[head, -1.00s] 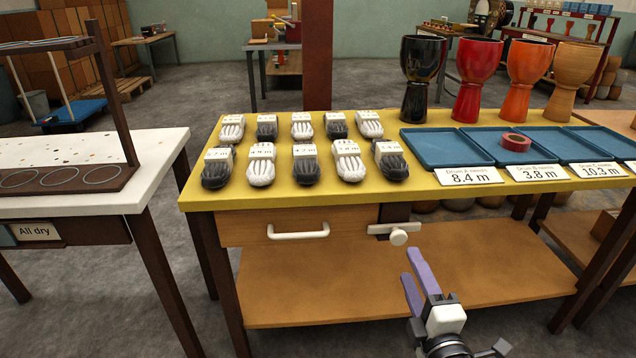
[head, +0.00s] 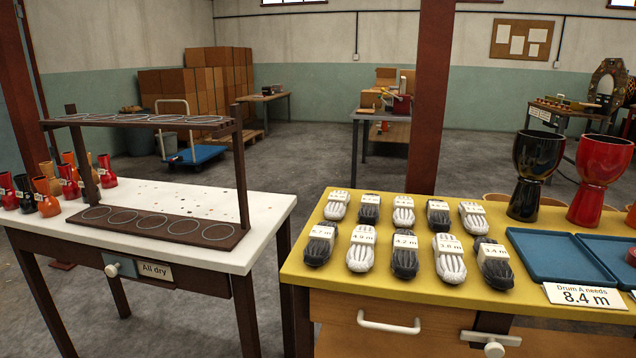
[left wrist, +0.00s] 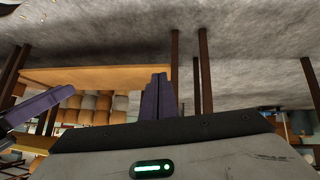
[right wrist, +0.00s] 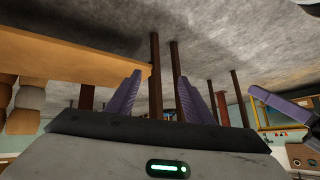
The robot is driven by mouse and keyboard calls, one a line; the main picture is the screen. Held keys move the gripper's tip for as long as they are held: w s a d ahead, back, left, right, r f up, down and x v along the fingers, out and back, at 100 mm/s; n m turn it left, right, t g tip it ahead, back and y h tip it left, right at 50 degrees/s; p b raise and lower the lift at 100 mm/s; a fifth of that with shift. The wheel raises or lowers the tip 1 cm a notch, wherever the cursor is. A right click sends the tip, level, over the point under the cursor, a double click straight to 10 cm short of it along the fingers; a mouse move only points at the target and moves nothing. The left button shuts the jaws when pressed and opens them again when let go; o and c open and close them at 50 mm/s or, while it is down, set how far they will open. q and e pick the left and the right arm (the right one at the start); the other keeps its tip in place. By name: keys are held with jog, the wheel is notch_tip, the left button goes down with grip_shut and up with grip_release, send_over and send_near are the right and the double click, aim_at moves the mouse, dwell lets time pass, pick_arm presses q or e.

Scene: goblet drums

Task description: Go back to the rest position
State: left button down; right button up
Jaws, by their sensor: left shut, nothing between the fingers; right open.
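Neither gripper shows in the head view. In the left wrist view my left gripper (left wrist: 159,78) has its two purple fingers together, with nothing between them. In the right wrist view my right gripper (right wrist: 160,76) has its purple fingers spread apart and empty. Each wrist view also shows purple fingers of my other gripper at its side. Both grippers are in free air, with floor and table legs beyond them. The wrist pictures appear upside down.
A yellow-topped table (head: 300,262) holds several labelled rope bundles, blue trays (head: 545,262) and goblet drums (head: 535,165). Grey floor lies between the tables.

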pick_arm(q)
notch_tip(320, 180, up, 9)
jog(key=s+a+y+p, duration=0.1)
jog(key=a+p, duration=0.1)
jog(key=p, duration=1.1)
jog(key=shift+s+a, duration=0.35)
jog(key=shift+a, duration=0.05)
pick_arm(e)
notch_tip(320, 180, up, 9)
jog(key=s+d+h, duration=0.1)
jog(key=d, duration=0.2)
jog(key=shift+s, duration=0.3)
jog(key=shift+c, duration=0.2)
